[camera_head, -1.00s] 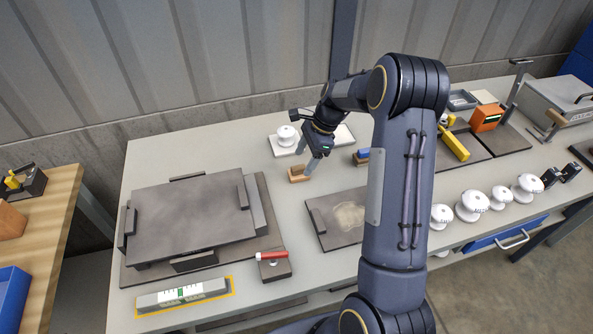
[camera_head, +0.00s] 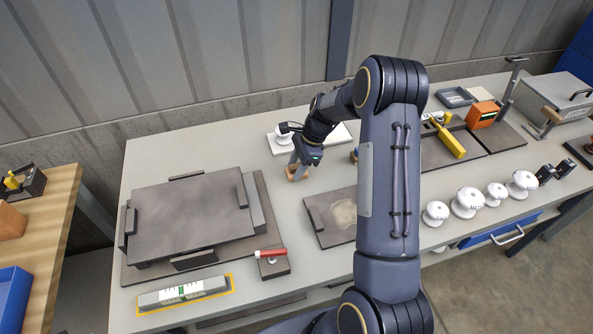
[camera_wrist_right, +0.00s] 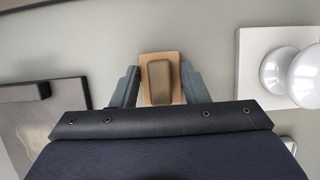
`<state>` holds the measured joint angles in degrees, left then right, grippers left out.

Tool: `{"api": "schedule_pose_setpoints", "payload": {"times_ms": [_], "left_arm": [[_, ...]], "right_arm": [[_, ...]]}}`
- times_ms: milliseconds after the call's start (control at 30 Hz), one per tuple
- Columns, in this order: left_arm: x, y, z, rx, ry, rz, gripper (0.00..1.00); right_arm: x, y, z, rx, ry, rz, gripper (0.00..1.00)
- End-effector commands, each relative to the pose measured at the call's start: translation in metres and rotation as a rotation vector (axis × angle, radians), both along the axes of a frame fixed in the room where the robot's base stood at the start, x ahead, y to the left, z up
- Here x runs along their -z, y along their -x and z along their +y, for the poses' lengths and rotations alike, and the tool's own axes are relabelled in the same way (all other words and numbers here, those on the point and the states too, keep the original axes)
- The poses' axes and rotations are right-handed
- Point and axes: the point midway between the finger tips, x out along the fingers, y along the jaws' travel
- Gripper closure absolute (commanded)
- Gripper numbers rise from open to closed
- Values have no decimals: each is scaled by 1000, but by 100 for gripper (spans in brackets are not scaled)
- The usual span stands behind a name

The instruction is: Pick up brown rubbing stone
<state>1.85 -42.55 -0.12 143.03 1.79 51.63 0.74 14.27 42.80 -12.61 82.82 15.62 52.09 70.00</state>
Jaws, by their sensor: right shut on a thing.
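The brown rubbing stone (camera_head: 297,173) is at the middle of the grey bench in the head view, low at the bench top. My right gripper (camera_head: 299,165) comes down on it from above. In the right wrist view the stone (camera_wrist_right: 160,75) shows a tan block with a darker brown raised top. It sits between the two fingers of my right gripper (camera_wrist_right: 160,88), which is shut on its sides. I cannot tell whether the stone still touches the bench. My left gripper is not in view.
A white insulator (camera_head: 283,134) on a white plate stands just behind the stone. A dark plate with a pale patch (camera_head: 322,225) lies in front. A large dark plate stack (camera_head: 190,222) fills the left. Several white insulators (camera_head: 467,203) line the right front.

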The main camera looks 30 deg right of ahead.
Motion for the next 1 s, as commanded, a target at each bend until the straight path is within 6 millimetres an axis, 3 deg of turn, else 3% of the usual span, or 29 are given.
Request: {"api": "schedule_pose_setpoints", "payload": {"times_ms": [367, 533, 800, 1000], "left_arm": [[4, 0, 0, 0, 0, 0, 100], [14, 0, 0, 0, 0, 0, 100], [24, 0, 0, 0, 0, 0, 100], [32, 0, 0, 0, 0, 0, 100]], "right_arm": [[-8, -1, 0, -1, 1, -3, 86], [-33, -1, 0, 0, 2, -7, 86], [-96, 55, 10, -1, 0, -8, 86], [-115, 103, 19, 0, -1, -5, 86]]}}
